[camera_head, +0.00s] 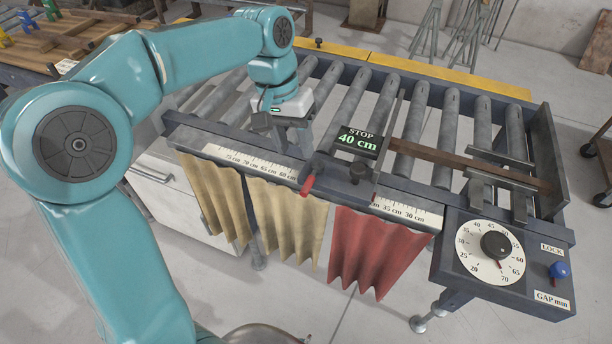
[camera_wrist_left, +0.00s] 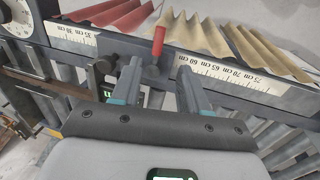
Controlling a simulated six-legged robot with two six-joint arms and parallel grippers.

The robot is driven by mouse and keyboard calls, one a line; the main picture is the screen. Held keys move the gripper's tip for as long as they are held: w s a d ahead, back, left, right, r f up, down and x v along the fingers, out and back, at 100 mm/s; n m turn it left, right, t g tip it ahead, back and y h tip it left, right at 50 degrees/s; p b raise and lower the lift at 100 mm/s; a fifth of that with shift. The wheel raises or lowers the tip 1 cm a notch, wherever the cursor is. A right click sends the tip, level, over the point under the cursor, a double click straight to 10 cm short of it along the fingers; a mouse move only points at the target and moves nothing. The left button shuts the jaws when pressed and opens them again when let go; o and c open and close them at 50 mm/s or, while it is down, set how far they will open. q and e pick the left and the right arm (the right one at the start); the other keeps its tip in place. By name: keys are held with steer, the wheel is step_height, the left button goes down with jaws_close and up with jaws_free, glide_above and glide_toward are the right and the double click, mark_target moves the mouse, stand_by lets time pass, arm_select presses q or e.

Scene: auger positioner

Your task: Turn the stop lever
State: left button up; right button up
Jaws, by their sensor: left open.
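The stop lever, a small red handle (camera_head: 308,184), sticks out from the front rail beside the STOP 40 cm display (camera_head: 357,138). My left gripper (camera_head: 283,124) is open and empty above the rollers, behind and to the left of the lever. In the left wrist view the red lever (camera_wrist_left: 158,42) shows just beyond the gap between the two fingertips (camera_wrist_left: 160,68), apart from both. My right gripper is not in view.
A scale strip (camera_head: 252,162) runs along the front rail, with tan curtains (camera_head: 287,212) and a red curtain (camera_head: 367,252) hanging below. A black knob (camera_head: 357,172) is right of the lever. A gap dial (camera_head: 490,252) and blue lock knob (camera_head: 560,270) are at the right.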

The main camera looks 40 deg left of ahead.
mark_target(306, 185)
arm_select(q)
steer(key=f, duration=0.3)
steer(key=d+f, duration=0.1)
steer(key=f, duration=0.2)
steer(key=d+f, duration=0.1)
steer(key=f, duration=0.2)
steer(key=shift+w+f, duration=0.25)
steer(key=shift+w+d+f, duration=0.1)
steer(key=shift+d+f, duration=0.05)
steer(key=shift+f, duration=0.15)
steer(key=shift+s, duration=0.25)
steer(key=shift+w, duration=0.15)
jaws_close()
